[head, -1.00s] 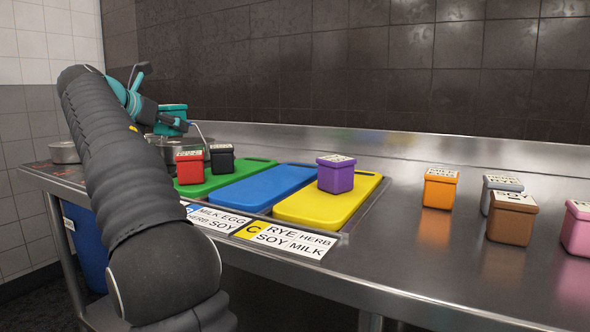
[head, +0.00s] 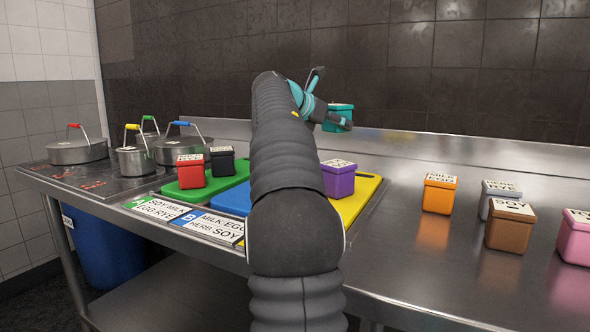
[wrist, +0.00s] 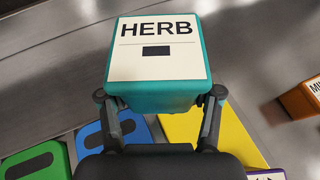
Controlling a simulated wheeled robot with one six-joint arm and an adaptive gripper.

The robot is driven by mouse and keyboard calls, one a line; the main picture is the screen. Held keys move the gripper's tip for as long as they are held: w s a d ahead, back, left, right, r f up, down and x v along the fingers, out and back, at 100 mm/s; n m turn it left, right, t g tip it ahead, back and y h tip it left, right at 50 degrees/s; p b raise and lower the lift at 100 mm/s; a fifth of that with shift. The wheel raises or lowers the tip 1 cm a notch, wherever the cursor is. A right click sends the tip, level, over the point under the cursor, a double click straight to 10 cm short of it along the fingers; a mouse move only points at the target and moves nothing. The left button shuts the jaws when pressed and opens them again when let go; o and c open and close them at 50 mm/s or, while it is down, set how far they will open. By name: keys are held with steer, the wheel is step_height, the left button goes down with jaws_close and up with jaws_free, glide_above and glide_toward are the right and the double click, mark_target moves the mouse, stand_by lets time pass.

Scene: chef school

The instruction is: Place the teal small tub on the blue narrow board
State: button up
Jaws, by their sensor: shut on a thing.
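The teal small tub (head: 338,117), with a white HERB label on top, is held up in the air by my gripper (head: 325,112). In the wrist view the teal tub (wrist: 160,88) sits between the two fingers of my gripper (wrist: 160,105), which are shut on it. The blue narrow board (head: 230,201) lies on the steel counter between the green and yellow boards. My arm hides much of it in the head view. Part of the blue board (wrist: 91,137) shows below and left of the tub in the wrist view. No tub shows on its visible part.
The green board (head: 212,190) holds a red tub (head: 190,174) and a black tub (head: 222,162). The yellow board (head: 362,198) holds a purple tub (head: 338,180). Orange (head: 439,195), grey, brown (head: 508,230) and pink tubs stand to the right. Pots (head: 138,160) stand at the left.

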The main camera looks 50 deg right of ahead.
steer(key=w+a+f, duration=0.4)
steer(key=w+a, duration=0.1)
steer(key=w+a+f, duration=0.3)
steer(key=shift+w, duration=0.1)
steer(key=shift+f, duration=1.85)
steer(key=shift+f, duration=0.2)
steer(key=o, duration=1.3)
steer(key=shift+r, duration=0.1)
steer(key=shift+a+r, duration=0.15)
steer(key=v, duration=1.1)
steer(key=shift+a+r, duration=0.15)
steer(key=shift+a, duration=0.1)
